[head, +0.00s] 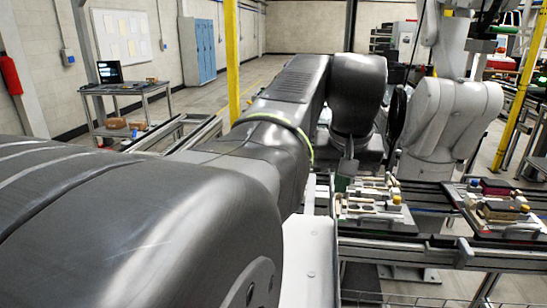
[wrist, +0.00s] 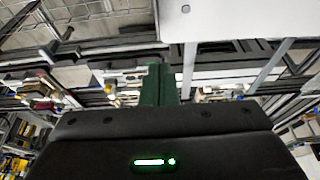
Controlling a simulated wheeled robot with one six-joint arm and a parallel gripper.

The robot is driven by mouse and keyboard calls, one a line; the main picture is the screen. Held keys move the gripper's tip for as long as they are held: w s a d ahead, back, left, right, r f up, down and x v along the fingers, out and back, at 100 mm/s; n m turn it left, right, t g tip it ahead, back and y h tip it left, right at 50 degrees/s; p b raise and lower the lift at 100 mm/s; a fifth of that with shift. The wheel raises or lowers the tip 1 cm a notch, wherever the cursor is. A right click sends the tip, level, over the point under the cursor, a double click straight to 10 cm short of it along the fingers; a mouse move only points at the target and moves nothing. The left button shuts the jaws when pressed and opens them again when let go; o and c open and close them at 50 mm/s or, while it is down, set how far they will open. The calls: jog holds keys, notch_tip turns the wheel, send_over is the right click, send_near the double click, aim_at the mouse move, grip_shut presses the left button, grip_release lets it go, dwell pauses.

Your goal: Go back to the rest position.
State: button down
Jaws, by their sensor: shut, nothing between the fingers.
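My gripper (wrist: 158,82) shows in the wrist view as dark green fingers close together above a black housing with a lit green light. The fingers are shut and hold nothing. In the head view my dark grey arm stretches forward, and my gripper (head: 343,180) hangs down at its end, small and partly hidden. It is near the left side of a pallet fixture (head: 372,222) on the conveyor. I cannot tell the exact height of the fingertips above it.
A second loaded pallet (head: 500,232) stands to the right on the conveyor. A white robot arm (head: 445,115) stands behind the conveyor. A yellow post (head: 233,60) rises behind my arm. A table with a monitor (head: 110,72) and blue lockers (head: 197,50) are at the back left.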

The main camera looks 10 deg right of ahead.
jog(key=v, duration=0.5)
jog(key=shift+r, duration=0.15)
jog(key=w+x, duration=0.1)
jog(key=x, duration=1.3)
jog(key=shift+s+d, duration=0.1)
jog(key=shift+s, duration=0.05)
